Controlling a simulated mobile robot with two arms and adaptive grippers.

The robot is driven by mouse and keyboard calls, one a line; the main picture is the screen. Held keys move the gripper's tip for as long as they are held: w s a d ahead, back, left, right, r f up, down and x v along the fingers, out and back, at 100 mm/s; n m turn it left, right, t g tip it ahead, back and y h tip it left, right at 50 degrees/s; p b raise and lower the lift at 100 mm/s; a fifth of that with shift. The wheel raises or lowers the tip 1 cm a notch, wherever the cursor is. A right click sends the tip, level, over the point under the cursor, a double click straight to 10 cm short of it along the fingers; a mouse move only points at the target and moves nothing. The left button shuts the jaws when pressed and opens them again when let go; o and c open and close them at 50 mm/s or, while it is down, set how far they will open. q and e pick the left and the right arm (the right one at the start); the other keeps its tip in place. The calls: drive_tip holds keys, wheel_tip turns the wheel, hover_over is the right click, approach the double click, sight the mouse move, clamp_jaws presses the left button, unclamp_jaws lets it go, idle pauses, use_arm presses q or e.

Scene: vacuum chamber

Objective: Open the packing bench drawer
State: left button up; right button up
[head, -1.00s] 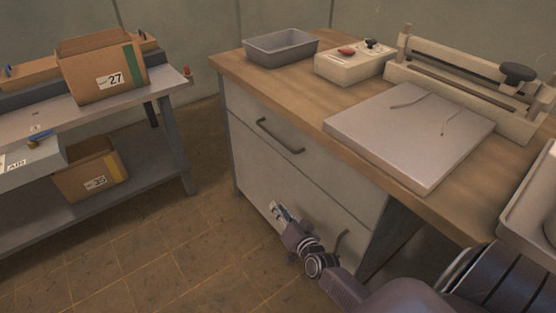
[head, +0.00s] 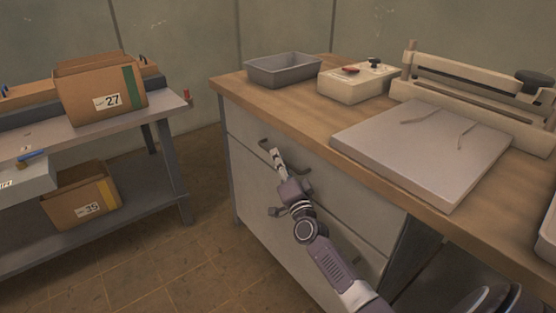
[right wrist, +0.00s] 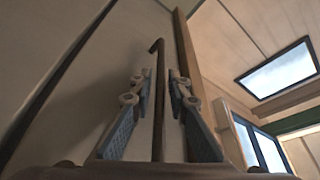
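The packing bench (head: 232,92) has a wooden top and pale drawer fronts. Its upper drawer (head: 240,125) is closed, with its front flush with the cabinet. The drawer's dark bar handle (head: 264,143) is partly hidden behind my right gripper (head: 275,156), which is right at it. In the right wrist view, the handle (right wrist: 158,100) runs between the two fingers of the gripper (right wrist: 160,85), with a gap visible on the left side. The fingers are apart, not clamped on the bar. My left gripper is not in view.
On the bench stand a grey tray (head: 283,79), a white control box (head: 352,86), a flat pale slab (head: 420,150) and a sealer-like device (head: 470,80). A grey shelf table with boxes (head: 103,95) stands at left. The floor between is clear.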

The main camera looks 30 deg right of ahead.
drive_tip(key=shift+w+d+r, duration=0.1)
drive_tip(key=shift+w, duration=0.2)
clamp_jaws()
